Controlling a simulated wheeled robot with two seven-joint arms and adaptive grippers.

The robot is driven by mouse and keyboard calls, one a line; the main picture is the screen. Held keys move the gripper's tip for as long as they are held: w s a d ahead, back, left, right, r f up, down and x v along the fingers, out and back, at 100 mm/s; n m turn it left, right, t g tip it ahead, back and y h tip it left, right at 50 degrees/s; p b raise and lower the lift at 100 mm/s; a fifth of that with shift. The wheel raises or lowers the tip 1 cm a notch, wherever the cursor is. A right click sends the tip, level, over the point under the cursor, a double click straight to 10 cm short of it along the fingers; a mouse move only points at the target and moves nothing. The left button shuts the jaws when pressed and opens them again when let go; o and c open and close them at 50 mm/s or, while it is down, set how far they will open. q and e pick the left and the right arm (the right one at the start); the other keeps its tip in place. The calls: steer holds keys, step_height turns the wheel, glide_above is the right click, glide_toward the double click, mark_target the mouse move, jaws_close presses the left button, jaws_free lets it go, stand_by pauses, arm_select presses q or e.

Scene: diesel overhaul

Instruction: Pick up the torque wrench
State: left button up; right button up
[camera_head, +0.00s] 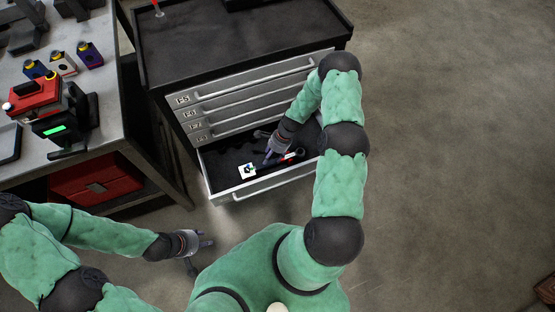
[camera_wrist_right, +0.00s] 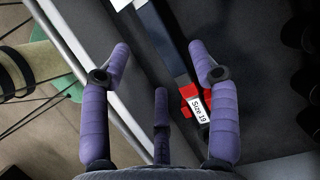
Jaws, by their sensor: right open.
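The torque wrench (camera_head: 289,158), dark with red parts, lies in the open bottom drawer in the head view. In the right wrist view, the wrench shaft (camera_wrist_right: 178,62) runs diagonally between my fingers, with red parts and a white "Size 19" label (camera_wrist_right: 200,107). My right gripper (camera_head: 271,146) reaches into the drawer over the wrench. In the wrist view, its purple fingers (camera_wrist_right: 160,55) are spread apart and not closed on the wrench. My left gripper (camera_head: 203,243) is open and empty, outside the drawer at lower left.
The drawer (camera_head: 268,183) has a dark lining and a pale front edge. A white tag (camera_head: 247,171) lies by the wrench. The black-topped cabinet (camera_head: 230,42) stands behind. A workbench (camera_head: 100,110) with a red device (camera_head: 35,97) is at left.

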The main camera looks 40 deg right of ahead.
mark_target(267, 165)
steer(key=x, duration=0.2)
steer(key=shift+w+f, duration=0.1)
steer(key=shift+f, duration=0.2)
steer(key=b+x, duration=0.2)
steer(key=x, duration=0.2)
steer(key=shift+s+d+f, duration=0.1)
steer(key=shift+s+f, duration=0.05)
steer(key=shift+s, duration=0.15)
steer(key=shift+f+b, duration=0.35)
steer(key=shift+f, duration=0.05)
steer(key=shift+w, duration=0.1)
jaws_close()
